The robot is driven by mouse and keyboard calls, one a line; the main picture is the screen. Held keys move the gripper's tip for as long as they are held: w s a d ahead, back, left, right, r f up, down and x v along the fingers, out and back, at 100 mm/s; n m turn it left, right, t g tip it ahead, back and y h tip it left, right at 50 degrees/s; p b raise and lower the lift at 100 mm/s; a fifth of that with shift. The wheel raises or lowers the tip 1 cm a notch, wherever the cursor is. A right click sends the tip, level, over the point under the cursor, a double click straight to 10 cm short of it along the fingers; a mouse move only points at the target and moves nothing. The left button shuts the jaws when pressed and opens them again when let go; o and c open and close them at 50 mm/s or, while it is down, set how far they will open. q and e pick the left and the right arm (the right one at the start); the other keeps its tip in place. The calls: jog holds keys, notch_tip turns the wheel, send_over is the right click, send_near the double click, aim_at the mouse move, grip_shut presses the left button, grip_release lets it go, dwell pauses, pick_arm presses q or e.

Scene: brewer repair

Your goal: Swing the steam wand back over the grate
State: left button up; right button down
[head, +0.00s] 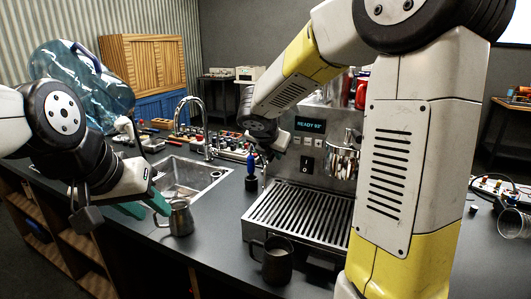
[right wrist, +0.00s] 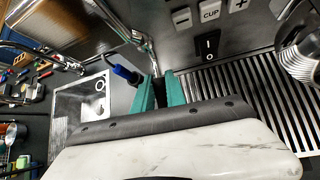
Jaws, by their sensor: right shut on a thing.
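My left gripper (head: 145,207) looks open and empty, fingers apart, near a metal pitcher (head: 179,220).
A dark mug (head: 277,262) stands in front of the grate. The sink (head: 190,178) with its tall tap (head: 205,125) is left of the machine. A portafilter or metal cup (head: 343,160) is at the machine's right. The grate is bare.

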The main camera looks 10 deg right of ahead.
jog(key=c, duration=1.4)
grip_release()
jog(key=shift+o, duration=0.2)
jog(key=v, duration=0.8)
jog(key=s+d+f+m+g+y, duration=0.1)
jog(key=s+m+y, duration=0.2)
jog(key=s+m, duration=0.8)
jog(key=s+d+f+m+g+y, duration=0.1)
jog(key=s+f+m+y, duration=0.1)
jog(key=s+m, duration=0.9)
jog(key=m, duration=0.6)
jog(key=shift+d+y, duration=0.35)
jog(key=shift+y, duration=0.05)
